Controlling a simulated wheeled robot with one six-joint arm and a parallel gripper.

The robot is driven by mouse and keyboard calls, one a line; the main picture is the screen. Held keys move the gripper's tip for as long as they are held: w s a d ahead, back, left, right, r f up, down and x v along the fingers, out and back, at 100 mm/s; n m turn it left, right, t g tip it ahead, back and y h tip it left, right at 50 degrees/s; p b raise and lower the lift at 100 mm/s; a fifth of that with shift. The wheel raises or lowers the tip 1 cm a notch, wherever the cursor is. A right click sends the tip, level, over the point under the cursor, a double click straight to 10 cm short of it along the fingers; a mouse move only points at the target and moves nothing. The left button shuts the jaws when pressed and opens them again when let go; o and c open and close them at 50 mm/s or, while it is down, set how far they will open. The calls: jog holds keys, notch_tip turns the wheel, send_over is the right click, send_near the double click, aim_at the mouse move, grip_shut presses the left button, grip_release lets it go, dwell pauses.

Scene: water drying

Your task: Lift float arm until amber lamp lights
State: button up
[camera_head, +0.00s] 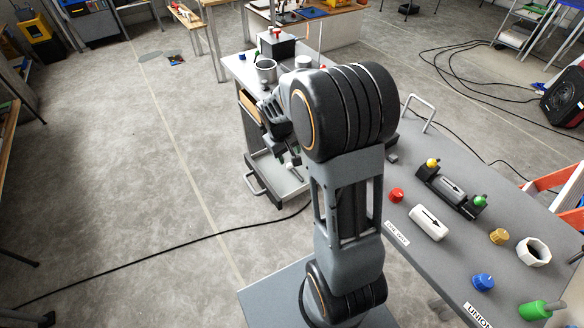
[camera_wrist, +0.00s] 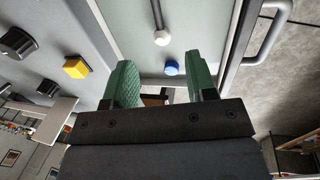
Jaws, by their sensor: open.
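My gripper (camera_wrist: 162,82) is open in the wrist view, its two green pads apart with nothing held between them. A grey rod with a white ball end (camera_wrist: 162,38) shows beyond the gap; it may be the float arm. A blue round cap (camera_wrist: 171,68) shows between the pads, close to the right one. A yellow block (camera_wrist: 76,67) sits left of the pads; I cannot tell whether it is the amber lamp or whether it is lit. In the head view my gripper (camera_head: 290,157) is beside the grey cart (camera_head: 283,193), partly hidden by my arm.
A metal cup (camera_head: 266,71) and a black box (camera_head: 276,46) stand on the cart top. A grey bench (camera_head: 450,262) at right carries a white arrow-marked cylinder (camera_head: 429,223) and several coloured knobs. A cable (camera_head: 150,262) crosses the floor, which is otherwise open at left.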

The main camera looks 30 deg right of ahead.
aim_at(292, 169)
jog(key=f, duration=0.2)
jog(key=d+f, duration=0.1)
jog(key=f, duration=0.5)
jog(key=shift+w+d+f, duration=0.1)
jog(key=shift+d, duration=0.2)
jog(key=shift+c, duration=0.4)
grip_shut()
